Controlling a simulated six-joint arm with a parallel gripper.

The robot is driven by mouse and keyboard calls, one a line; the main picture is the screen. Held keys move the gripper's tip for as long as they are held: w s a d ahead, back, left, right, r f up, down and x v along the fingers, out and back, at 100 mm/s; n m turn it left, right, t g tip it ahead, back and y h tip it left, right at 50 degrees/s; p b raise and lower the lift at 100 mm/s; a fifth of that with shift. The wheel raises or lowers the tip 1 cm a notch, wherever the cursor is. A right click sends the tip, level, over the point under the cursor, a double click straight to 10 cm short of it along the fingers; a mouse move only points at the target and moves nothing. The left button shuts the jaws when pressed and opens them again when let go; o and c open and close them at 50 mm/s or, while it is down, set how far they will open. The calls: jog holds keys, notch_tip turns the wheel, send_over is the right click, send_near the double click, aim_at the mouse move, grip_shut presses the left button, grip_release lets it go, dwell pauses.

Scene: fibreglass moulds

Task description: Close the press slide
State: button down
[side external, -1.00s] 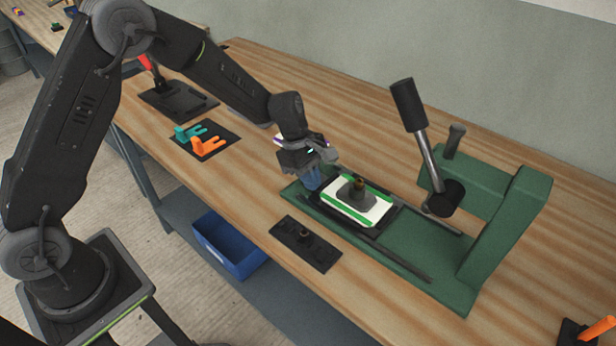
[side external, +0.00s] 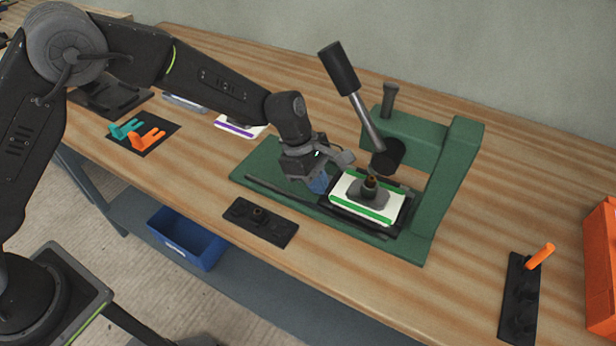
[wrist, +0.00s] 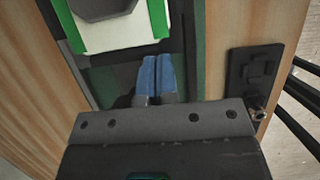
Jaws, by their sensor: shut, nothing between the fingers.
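The green press (side external: 455,165) stands on the wooden bench, with its lever (side external: 362,110) raised and leaning left. Its dark slide (side external: 395,228) sits on the green base, close to the lever pivot and the upright end. The slide carries a white and green plate (side external: 345,190) with a grey block (side external: 368,192) on top. My gripper (side external: 318,183) has blue fingertips, shut and empty, low over the base at the slide's left end. In the wrist view the shut fingertips (wrist: 158,68) are right by the slide's near edge; contact is hard to tell.
A black fixture plate (side external: 260,222) lies in front of the base. Left are orange (side external: 147,139) and teal (side external: 126,128) forked parts and a purple-striped white item (side external: 238,127). A black rack with an orange peg (side external: 520,300) and an orange box (side external: 601,265) stand right.

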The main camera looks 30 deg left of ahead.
jog(key=shift+s+d+f, duration=0.1)
jog(key=shift+f, duration=0.05)
jog(key=shift+a, duration=0.3)
jog(key=a, duration=0.2)
jog(key=a+r, duration=0.1)
jog(key=a, duration=0.1)
jog(key=shift+r, duration=0.2)
jog(key=s+a+r+m+t+y, duration=0.1)
jog(key=s+a+r+m, duration=0.35)
jog(key=r, duration=0.55)
jog(key=s+a+r+m+t+y, duration=0.1)
jog(key=s+a+r+m, duration=0.2)
jog(key=s+a+r, duration=0.45)
jog(key=s+a+r+m+t+y, duration=0.1)
jog(key=s+a+m, duration=0.2)
jog(key=s+m, duration=0.2)
jog(key=s+a+r+m+t+y, duration=0.1)
jog(key=s+a+r+m+t, duration=0.1)
jog(key=s+m, duration=0.3)
jog(key=s+a, duration=0.1)
jog(key=s, duration=0.3)
jog(key=shift+t, duration=0.3)
